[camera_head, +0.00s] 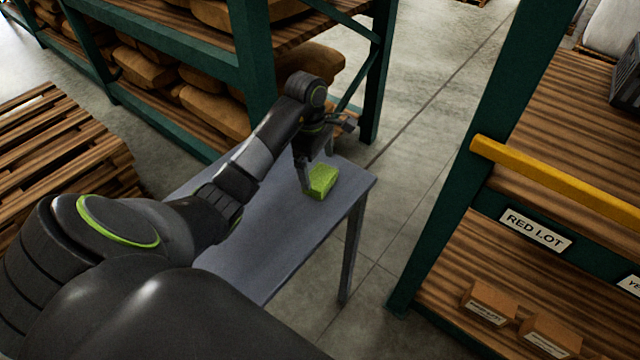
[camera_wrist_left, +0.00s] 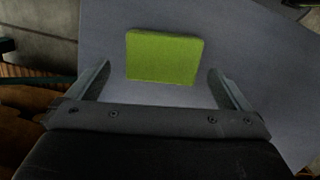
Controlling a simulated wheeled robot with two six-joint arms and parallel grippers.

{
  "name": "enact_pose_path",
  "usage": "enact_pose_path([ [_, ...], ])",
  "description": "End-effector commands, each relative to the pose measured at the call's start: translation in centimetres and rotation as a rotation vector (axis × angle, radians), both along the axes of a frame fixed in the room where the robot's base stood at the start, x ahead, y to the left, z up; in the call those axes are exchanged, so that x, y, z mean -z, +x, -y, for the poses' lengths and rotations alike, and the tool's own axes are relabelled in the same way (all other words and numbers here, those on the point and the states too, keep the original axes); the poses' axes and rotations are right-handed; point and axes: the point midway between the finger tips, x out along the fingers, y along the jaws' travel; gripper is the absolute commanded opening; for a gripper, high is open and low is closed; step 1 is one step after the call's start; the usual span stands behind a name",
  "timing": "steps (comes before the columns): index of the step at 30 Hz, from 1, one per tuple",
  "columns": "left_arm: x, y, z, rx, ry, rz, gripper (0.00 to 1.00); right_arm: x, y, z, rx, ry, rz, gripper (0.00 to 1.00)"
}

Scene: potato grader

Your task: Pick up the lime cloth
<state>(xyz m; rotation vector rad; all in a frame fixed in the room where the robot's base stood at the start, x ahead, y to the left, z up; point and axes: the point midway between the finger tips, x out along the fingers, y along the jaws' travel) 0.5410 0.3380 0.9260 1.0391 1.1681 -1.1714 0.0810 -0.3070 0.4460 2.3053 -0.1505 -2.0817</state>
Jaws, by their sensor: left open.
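The lime cloth (camera_head: 322,181) is a small folded block lying on the grey table (camera_head: 262,235), near its far right corner. In the left wrist view the cloth (camera_wrist_left: 163,58) lies flat on the tabletop, just beyond the gap between the fingertips. My left gripper (camera_head: 318,178) is over the far end of the table, close to the cloth, with its fingers pointing down. In the left wrist view the left gripper (camera_wrist_left: 162,80) has its fingers wide apart with nothing between them. Whether a finger touches the cloth, I cannot tell. My right gripper is not in view.
A green-framed rack (camera_head: 254,60) with brown sacks (camera_head: 210,110) stands behind the table. Wooden pallets (camera_head: 60,150) are stacked at left. A shelf with a yellow bar (camera_head: 560,178), a RED LOT label (camera_head: 536,230) and small boxes (camera_head: 490,300) stands at right. Bare floor lies between.

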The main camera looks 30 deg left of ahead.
Motion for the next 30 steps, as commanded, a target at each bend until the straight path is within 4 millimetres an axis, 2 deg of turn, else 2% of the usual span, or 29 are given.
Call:
enact_pose_path([
  [1, 1.1, -0.1, 0.2, 0.000, -0.001, -0.001, 1.00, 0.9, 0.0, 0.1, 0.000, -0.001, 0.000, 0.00],
  [5, 2.7, -0.3, 0.8, 0.000, -0.001, -0.001, 1.00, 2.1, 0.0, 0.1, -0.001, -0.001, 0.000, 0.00],
  [7, 3.3, -0.4, 0.9, -0.001, -0.003, -0.005, 1.00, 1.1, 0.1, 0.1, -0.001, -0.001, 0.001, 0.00],
  [10, 4.0, -0.3, 1.0, -0.001, -0.001, -0.003, 1.00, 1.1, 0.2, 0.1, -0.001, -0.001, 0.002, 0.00],
  [16, 4.1, -0.3, 0.9, 0.000, 0.000, 0.000, 0.99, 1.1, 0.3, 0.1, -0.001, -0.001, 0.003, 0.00],
  [25, 4.1, -0.3, 0.9, 0.000, 0.000, 0.000, 0.59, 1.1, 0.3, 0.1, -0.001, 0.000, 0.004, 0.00],
  [30, 4.1, -0.3, 0.9, 0.000, 0.000, 0.000, 0.59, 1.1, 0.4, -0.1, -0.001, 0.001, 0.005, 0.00],
])
